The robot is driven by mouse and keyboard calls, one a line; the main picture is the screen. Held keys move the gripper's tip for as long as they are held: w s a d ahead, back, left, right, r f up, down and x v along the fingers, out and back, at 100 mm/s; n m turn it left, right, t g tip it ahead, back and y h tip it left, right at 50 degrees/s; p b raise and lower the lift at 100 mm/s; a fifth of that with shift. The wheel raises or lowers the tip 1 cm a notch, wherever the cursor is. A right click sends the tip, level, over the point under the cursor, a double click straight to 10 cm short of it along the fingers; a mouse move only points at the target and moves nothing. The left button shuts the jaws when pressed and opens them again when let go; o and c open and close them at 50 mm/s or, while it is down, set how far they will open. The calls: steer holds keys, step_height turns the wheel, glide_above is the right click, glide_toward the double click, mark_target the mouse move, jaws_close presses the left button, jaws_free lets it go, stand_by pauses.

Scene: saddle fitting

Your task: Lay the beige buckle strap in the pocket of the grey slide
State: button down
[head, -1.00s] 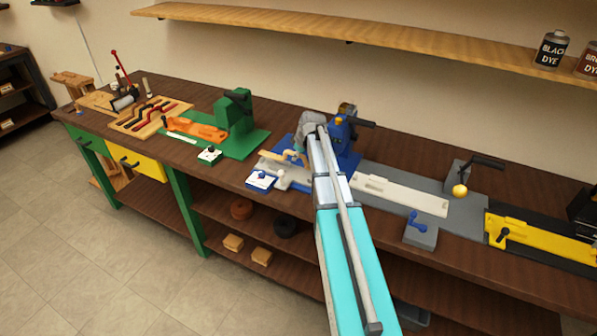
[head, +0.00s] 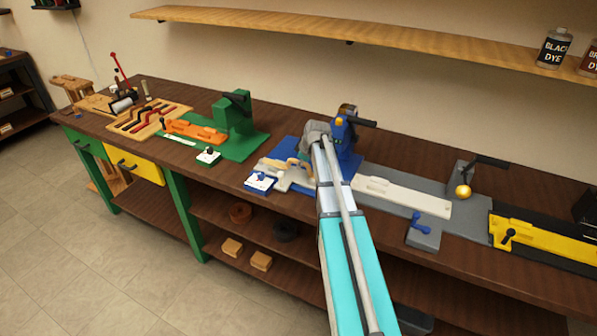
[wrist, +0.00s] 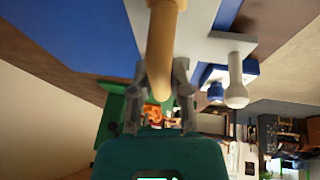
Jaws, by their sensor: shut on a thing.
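The beige buckle strap (head: 279,166) shows in the head view as a small tan piece low over the left part of the grey slide (head: 298,182). I cannot tell whether it touches the slide. In the wrist view the strap (wrist: 160,45) runs between the grey fingers of my gripper (wrist: 160,78), which is shut on it. The light grey slide (wrist: 197,20) lies just beyond, on the blue base. Its pocket is hidden by the strap and my arm. In the head view my arm covers most of the gripper.
The blue upright (head: 346,150) is close behind my wrist. The green station (head: 235,115) is left; the grey station with a long white piece (head: 400,193) is right.

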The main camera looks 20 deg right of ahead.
steer(key=shift+f+b, duration=0.45)
steer(key=shift+f, duration=0.35)
steer(key=c, duration=0.6)
jaws_free()
steer(key=p+v, duration=1.1)
steer(key=v, duration=0.1)
stand_by(0.8)
